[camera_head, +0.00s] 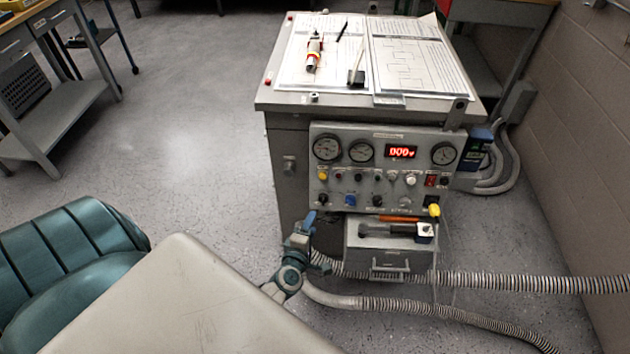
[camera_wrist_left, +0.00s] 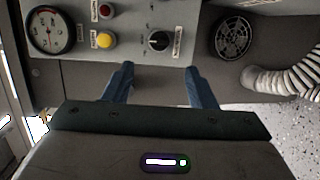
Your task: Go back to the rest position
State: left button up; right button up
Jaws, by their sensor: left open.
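My left gripper (camera_head: 316,240) is in front of the lower left corner of the grey control panel (camera_head: 385,165) of the transformer cabinet. In the left wrist view its two blue fingers (camera_wrist_left: 163,82) are spread apart with nothing between them. Beyond them are the panel's lower edge, a yellow button (camera_wrist_left: 106,40), a black knob (camera_wrist_left: 158,41) and a gauge (camera_wrist_left: 50,32). The panel's red display (camera_head: 400,152) is lit. My right gripper is not in view.
Ribbed hoses (camera_head: 480,282) run right from beside the cabinet near my left gripper. A small drawer unit (camera_head: 376,255) holding tools sits below the panel. Papers (camera_head: 420,65) and a red-and-white tool (camera_head: 314,52) lie on the cabinet top.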

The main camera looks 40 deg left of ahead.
pick_arm(q)
jog(key=shift+s+d+r, duration=0.1)
jog(key=shift+s+d, duration=0.05)
jog(key=shift+s, duration=0.25)
jog(key=s+d+f+m+g+h+p, duration=0.1)
jog(key=s+d+f+m+g+h, duration=0.2)
jog(key=s+f+m, duration=0.55)
jog(key=s+d+f+m+g+h+p, duration=0.2)
jog(key=s+f+m+g, duration=0.3)
jog(key=f, duration=0.6)
jog(key=s+f+m+g, duration=0.2)
jog(key=s+f+m, duration=0.1)
jog(key=s, duration=0.3)
jog(key=s+a+f+m+g, duration=0.1)
jog(key=s+f+m+g, duration=0.1)
jog(key=s, duration=0.5)
jog(key=s+a+f+m+g+p, duration=0.1)
jog(key=s+f+m+g, duration=0.1)
jog(key=s+f+m, duration=0.2)
jog(key=shift+s+a+f+y, duration=0.25)
jog(key=shift+s+f+y, duration=0.2)
jog(key=shift+s, duration=0.7)
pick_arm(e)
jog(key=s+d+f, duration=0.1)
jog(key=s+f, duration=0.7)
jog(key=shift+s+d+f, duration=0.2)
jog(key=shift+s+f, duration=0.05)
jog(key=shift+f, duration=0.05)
